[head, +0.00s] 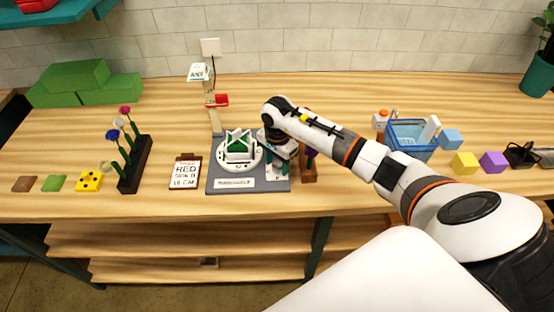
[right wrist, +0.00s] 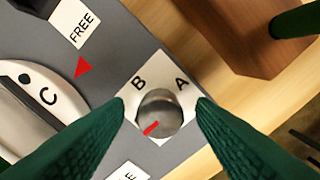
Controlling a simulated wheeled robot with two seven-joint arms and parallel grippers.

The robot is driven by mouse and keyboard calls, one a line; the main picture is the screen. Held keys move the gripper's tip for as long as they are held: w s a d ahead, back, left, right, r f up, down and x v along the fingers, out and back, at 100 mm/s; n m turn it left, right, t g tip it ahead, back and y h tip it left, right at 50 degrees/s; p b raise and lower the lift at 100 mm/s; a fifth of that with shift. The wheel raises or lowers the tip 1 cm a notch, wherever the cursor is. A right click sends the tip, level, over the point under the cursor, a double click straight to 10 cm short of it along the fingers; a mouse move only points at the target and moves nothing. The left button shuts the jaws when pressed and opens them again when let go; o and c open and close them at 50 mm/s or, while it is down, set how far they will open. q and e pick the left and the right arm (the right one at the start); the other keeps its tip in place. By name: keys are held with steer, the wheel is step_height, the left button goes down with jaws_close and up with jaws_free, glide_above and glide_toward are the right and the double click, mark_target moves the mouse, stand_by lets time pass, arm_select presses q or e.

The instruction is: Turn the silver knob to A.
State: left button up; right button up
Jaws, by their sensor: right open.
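The silver knob (right wrist: 160,108) sits on a white plate on the grey turntable base (right wrist: 105,60), which also shows in the head view (head: 222,185). The letter B (right wrist: 138,84) is printed at the plate's upper left and the letter A (right wrist: 181,84) at its upper right. A red mark on the knob lies at its lower left, on the side away from A. My right gripper (right wrist: 161,101) is open, its green fingers on either side of the knob. I cannot tell whether they touch it. In the head view my right gripper (head: 277,160) hides the knob. My left gripper is out of view.
A round white dial (head: 240,164) with a green-and-white piece is left of my gripper. A brown wooden block (head: 309,174) stands close on its right. An order clipboard (head: 185,172) and a flower rack (head: 135,165) are further left. A blue basket (head: 410,138) stands right, behind my arm.

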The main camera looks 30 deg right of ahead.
steer(key=c, duration=1)
steer(key=shift+o, duration=0.2)
